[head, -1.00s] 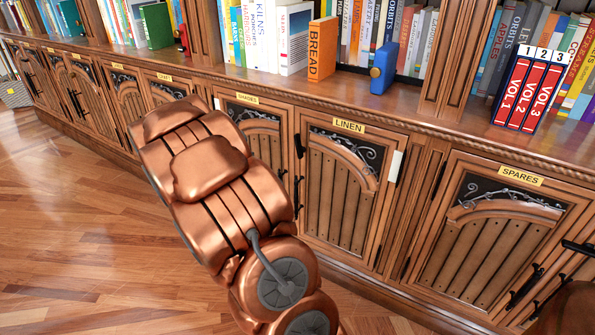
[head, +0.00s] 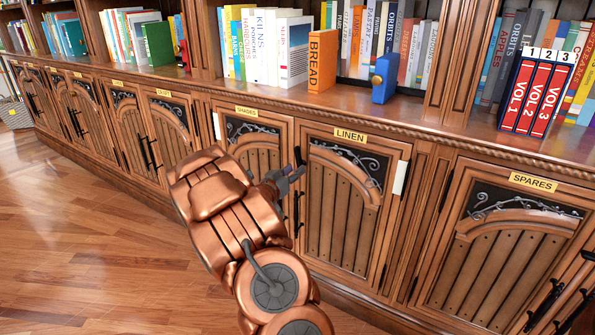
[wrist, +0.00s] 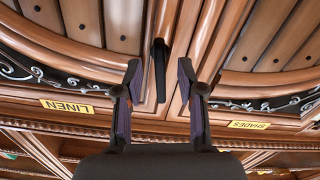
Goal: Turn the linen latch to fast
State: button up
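The linen door (head: 340,215) is shut, with a yellow LINEN label (head: 350,135) above it. A small dark latch (head: 298,156) stands upright at the door's upper left edge. A dark upright handle (head: 297,212) is below it. My gripper (head: 290,174) is just left of the door edge, close to the latch. In the wrist view, which is upside down, the open fingers of my gripper (wrist: 159,68) stand on either side of a dark upright piece (wrist: 159,75), seemingly the latch. I see no clear contact. The LINEN label (wrist: 67,106) is at left there.
The shades door (head: 255,150) is left of the linen door, the spares door (head: 490,245) right. Above, a ledge holds an orange BREAD book (head: 322,62), a blue bookend (head: 384,78) and red volumes (head: 532,92). The wooden floor (head: 90,240) at left is clear.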

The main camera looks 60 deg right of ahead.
jog(key=shift+d, duration=1.3)
grip_shut()
